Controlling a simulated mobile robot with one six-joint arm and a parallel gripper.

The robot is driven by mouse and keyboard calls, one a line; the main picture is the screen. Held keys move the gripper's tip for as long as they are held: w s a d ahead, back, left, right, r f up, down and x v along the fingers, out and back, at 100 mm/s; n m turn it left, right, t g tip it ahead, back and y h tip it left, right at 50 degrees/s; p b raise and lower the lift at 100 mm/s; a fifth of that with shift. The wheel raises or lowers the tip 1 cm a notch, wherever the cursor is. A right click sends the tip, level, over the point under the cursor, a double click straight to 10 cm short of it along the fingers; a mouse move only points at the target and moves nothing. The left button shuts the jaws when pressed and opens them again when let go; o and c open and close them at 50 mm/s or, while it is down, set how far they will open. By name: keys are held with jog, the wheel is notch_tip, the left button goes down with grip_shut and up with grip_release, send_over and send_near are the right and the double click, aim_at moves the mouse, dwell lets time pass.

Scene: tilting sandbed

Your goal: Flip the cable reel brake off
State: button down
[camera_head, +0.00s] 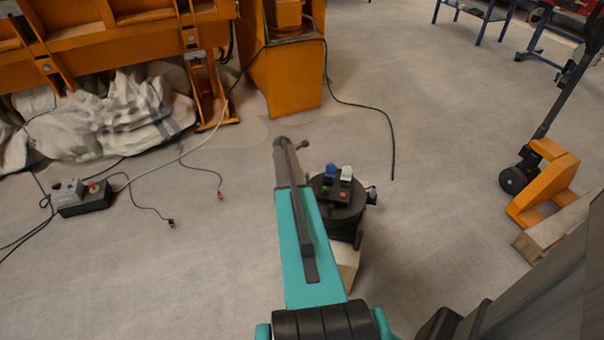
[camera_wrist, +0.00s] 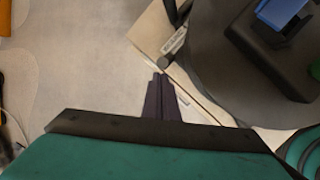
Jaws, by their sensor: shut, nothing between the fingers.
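The cable reel (camera_head: 335,212) is a dark round drum on a pale wooden base, partly hidden behind my arm. In the wrist view, the drum (camera_wrist: 205,62) and blue switch (camera_wrist: 284,12) are at upper right. A short dark upright piece (camera_wrist: 171,12) stands by the wooden edge. I cannot tell which part is the brake. My gripper (camera_wrist: 160,78) is shut and empty, beside the wooden edge.
Orange machinery (camera_head: 290,65) stands behind, with a crumpled pale sheet (camera_head: 110,115). An orange pallet jack (camera_head: 545,180) is at right.

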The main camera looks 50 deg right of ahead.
jog(key=shift+a, duration=0.1)
jog(key=w+a+r, duration=0.3)
jog(key=a+r, duration=0.3)
jog(key=r, duration=0.3)
jog(key=shift+a, duration=0.15)
jog(key=shift+r, duration=0.1)
dwell(0.5)
